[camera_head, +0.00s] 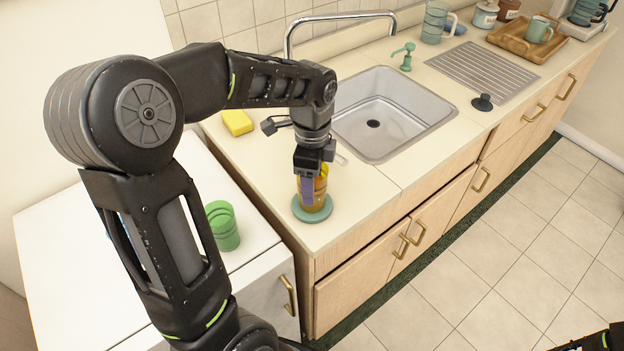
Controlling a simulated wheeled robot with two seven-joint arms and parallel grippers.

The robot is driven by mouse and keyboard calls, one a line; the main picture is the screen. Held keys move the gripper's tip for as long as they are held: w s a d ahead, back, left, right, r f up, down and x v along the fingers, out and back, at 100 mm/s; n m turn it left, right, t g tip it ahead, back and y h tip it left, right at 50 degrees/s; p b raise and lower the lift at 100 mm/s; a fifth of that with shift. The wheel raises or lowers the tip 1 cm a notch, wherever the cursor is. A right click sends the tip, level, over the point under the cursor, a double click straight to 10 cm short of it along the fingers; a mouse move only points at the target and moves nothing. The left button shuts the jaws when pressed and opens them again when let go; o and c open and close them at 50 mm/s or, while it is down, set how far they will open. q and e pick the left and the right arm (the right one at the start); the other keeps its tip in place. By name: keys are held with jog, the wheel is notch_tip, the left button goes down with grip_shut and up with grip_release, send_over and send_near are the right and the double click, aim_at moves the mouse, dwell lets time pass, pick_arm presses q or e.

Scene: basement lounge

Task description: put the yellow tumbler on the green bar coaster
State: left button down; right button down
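The yellow tumbler (321,192) is upright at the front left of the counter. Its base is over the green bar coaster (298,213), seemingly resting on it, though a small gap cannot be ruled out. My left gripper (312,185) points down at the tumbler from above. One finger with a purple face overlaps the tumbler's left side. The other finger is hidden, so I cannot tell if the fingers press on the tumbler. Only a dark piece of my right arm shows at the lower right corner; its gripper is out of view.
A green ribbed cup (223,226) stands on the lower white cabinet at left. A yellow sponge (237,122) lies behind the gripper. The sink (390,115) with its faucet is to the right. A black stopper (482,102), a drainboard and a wooden tray (512,45) are farther right.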

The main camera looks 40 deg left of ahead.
pick_arm(q)
jog(key=shift+c, duration=2)
grip_release()
jog(key=shift+f, duration=0.1)
notch_tip(320, 180, up, 12)
jog(key=shift+r+b, duration=0.2)
jog(key=shift+b, duration=0.1)
